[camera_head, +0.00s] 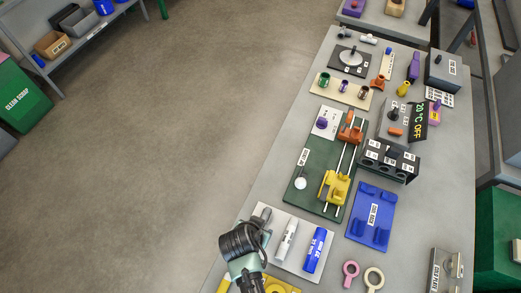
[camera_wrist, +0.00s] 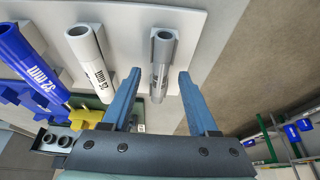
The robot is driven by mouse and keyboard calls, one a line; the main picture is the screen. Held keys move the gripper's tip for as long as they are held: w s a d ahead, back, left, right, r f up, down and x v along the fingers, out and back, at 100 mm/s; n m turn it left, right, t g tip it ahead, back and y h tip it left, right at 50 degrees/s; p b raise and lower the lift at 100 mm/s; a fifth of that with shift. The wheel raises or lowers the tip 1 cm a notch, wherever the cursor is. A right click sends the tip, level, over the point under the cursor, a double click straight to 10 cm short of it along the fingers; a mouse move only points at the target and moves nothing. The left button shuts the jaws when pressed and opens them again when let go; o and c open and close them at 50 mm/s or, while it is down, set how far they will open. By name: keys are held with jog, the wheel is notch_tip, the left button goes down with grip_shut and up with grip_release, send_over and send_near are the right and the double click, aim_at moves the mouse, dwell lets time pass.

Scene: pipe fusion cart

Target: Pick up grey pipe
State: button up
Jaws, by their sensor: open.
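The grey pipe (camera_wrist: 161,70) lies on a pale tray (camera_wrist: 205,20) in the wrist view, its open round end toward the camera. My gripper (camera_wrist: 158,76) is open, with one blue finger to each side of the pipe in the picture. I see clear gaps between the fingers and the pipe. In the head view my wrist hides part of the grey pipe (camera_head: 265,213) at the tray's left edge. A white pipe (camera_head: 286,240) and a blue pipe (camera_head: 314,250) lie to its right.
The green board (camera_head: 297,190) with orange and yellow clamps stands behind the tray. Open floor lies to the left.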

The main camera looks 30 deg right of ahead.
jog(key=shift+c, duration=0.3)
grip_shut()
jog(key=shift+r, duration=0.1)
